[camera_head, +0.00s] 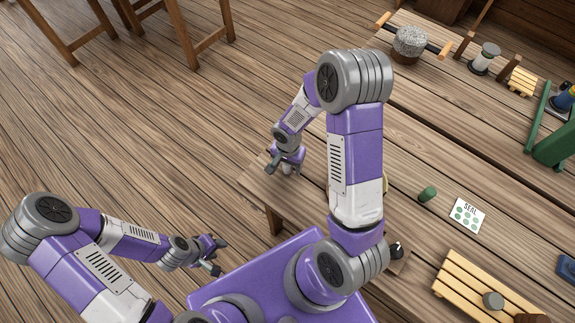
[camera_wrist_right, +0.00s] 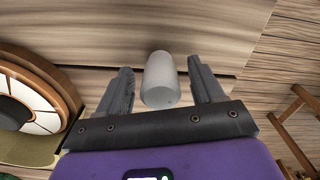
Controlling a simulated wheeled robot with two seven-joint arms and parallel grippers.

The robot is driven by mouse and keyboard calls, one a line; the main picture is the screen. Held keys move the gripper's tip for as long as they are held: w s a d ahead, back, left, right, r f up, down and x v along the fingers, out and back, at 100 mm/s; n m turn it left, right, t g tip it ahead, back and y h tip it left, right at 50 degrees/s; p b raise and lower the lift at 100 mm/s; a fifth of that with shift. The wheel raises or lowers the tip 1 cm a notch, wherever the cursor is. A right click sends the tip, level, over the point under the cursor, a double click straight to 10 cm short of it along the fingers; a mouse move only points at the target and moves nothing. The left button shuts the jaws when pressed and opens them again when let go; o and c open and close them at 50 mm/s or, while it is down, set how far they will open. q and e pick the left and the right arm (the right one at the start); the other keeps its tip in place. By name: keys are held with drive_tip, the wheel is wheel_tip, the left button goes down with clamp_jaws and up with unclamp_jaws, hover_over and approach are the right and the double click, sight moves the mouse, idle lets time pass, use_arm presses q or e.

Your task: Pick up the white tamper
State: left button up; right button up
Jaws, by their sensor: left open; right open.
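The white tamper (camera_wrist_right: 160,80) shows in the right wrist view as a pale, rounded cylinder. It lies between the two spread fingers of my right gripper (camera_wrist_right: 160,90), with gaps visible on both sides of it. In the head view my right gripper (camera_head: 285,166) is open over the left end of the wooden table (camera_head: 262,188); the tamper is mostly hidden by it there. My left gripper (camera_head: 219,257) is open and empty, left of the table and above the floor.
A slatted wooden rack (camera_head: 470,283) is at the lower right. In the right wrist view a round wood-rimmed object (camera_wrist_right: 40,85) stands left of the gripper.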

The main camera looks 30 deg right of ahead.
drive_tip(key=shift+f, duration=0.1)
drive_tip(key=shift+c, duration=0.2)
drive_tip(key=shift+w, duration=0.1)
drive_tip(key=c, duration=1.1)
wheel_tip(320, 180, up, 10)
drive_tip(key=shift+r+p, duration=0.1)
drive_tip(key=shift+p, duration=0.75)
